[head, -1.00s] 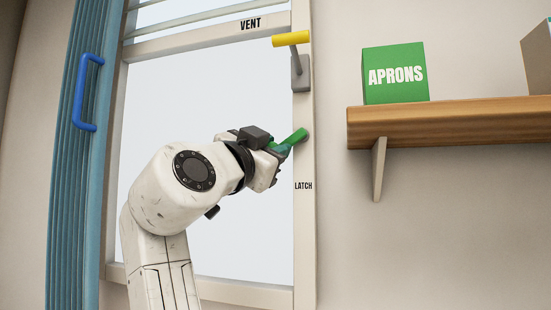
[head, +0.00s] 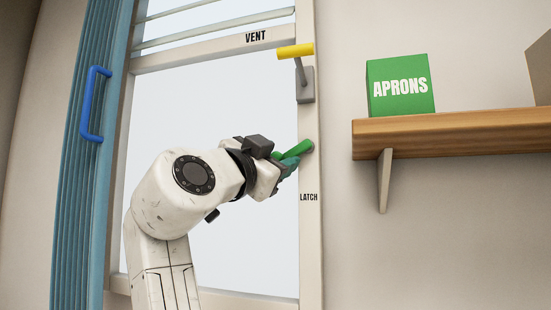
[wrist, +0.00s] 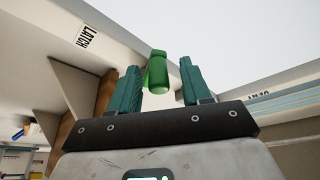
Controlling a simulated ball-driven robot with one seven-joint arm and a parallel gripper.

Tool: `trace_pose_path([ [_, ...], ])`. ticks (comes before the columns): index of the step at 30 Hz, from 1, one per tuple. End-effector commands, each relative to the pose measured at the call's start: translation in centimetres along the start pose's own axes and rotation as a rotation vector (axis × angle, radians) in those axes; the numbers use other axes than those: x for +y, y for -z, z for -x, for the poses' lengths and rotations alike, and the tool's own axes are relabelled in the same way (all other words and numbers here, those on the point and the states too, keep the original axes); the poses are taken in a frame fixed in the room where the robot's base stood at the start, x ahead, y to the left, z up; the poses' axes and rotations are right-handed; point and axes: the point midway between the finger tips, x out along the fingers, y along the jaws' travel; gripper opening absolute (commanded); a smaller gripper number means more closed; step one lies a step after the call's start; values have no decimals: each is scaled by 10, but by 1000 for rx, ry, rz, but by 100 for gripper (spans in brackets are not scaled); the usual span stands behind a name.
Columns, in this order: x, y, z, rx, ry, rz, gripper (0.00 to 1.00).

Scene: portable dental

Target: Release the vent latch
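The green vent latch handle (head: 294,149) sits on the right-hand post of the window frame, just above the printed word LATCH (head: 308,197). It slants down to the left from its mount. My gripper (head: 286,165) is at the handle's free end, its teal fingers partly hidden behind its own body in the head view. In the wrist view the fingers of my gripper (wrist: 161,85) are apart, with the green handle (wrist: 158,75) between them. A narrow gap shows on each side of the handle, so the fingers do not appear to press on it.
A yellow-handled lever (head: 296,51) on a grey mount is higher on the same post, near the word VENT (head: 256,37). A wooden shelf (head: 450,136) with a green APRONS box (head: 400,86) juts out at right. A blue handle (head: 92,104) is on the teal panel at left.

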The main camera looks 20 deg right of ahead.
Motion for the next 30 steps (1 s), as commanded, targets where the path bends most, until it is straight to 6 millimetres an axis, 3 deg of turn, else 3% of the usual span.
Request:
trace_pose_path([
  [8, 0, -1, 5, 0, 0, 0, 48],
  [22, 1, -2, 86, 0, 1, 0, 48],
  [30, 0, -1, 107, 0, -1, 0, 48],
])
